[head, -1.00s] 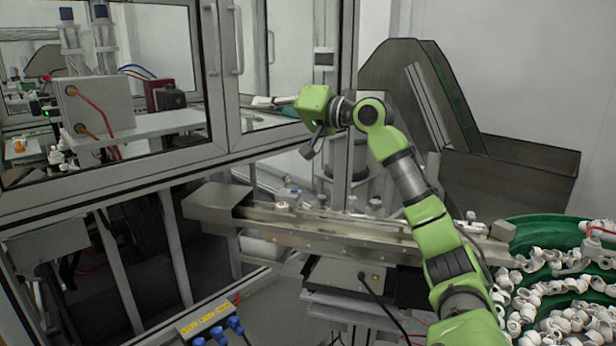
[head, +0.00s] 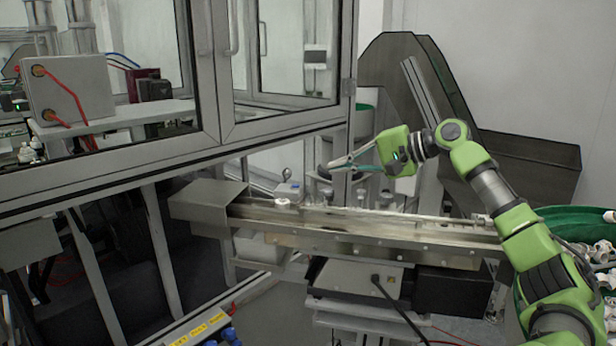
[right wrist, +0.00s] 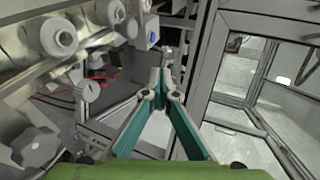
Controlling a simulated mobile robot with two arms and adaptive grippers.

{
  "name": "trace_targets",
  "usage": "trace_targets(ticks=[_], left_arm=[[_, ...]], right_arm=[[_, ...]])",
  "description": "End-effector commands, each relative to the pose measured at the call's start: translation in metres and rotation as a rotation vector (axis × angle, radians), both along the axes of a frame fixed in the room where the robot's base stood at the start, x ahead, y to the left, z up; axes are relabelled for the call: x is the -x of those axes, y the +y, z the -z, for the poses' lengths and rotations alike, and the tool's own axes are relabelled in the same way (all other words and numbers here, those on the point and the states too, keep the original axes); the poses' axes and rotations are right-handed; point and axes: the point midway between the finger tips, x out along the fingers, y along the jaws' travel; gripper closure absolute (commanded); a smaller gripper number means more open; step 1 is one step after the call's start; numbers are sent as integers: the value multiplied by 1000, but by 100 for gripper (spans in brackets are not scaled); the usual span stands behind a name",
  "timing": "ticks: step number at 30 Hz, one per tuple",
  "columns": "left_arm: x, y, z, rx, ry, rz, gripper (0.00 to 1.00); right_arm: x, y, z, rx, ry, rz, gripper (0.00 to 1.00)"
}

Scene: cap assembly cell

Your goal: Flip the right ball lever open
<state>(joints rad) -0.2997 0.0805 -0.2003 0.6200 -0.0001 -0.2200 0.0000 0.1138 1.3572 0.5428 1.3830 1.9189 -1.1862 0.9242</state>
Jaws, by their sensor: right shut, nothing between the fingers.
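My right gripper (head: 332,166) is shut and empty above the far side of the metal trough, pointing left. In the right wrist view its teal-padded fingers (right wrist: 162,76) meet at the tips. A small ball-topped metal part (head: 286,173), which looks like a ball lever, stands behind the trough, left of the fingertips and apart from them. In the right wrist view a small metal knob (right wrist: 168,50) shows just beyond the tips; I cannot tell whether they touch. I cannot tell whether the lever is open. My left gripper is not in view.
The long metal trough (head: 350,236) runs below my right arm. A framed glass cabinet (head: 225,125) stands behind on the left. A dark hopper (head: 535,155) stands at the back right. A green bowl with white parts (head: 575,225) is at the right edge.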

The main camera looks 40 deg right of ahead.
Motion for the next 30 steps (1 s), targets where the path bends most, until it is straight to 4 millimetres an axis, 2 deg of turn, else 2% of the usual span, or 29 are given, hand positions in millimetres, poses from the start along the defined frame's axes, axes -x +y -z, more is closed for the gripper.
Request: trace_targets(ticks=[10, 30], left_arm=[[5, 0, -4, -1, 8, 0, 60], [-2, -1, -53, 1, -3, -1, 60]], right_arm=[[-6, 3, 0, 2, -1, -2, 100], [-62, 24, 21, -2, -5, 1, 100]])
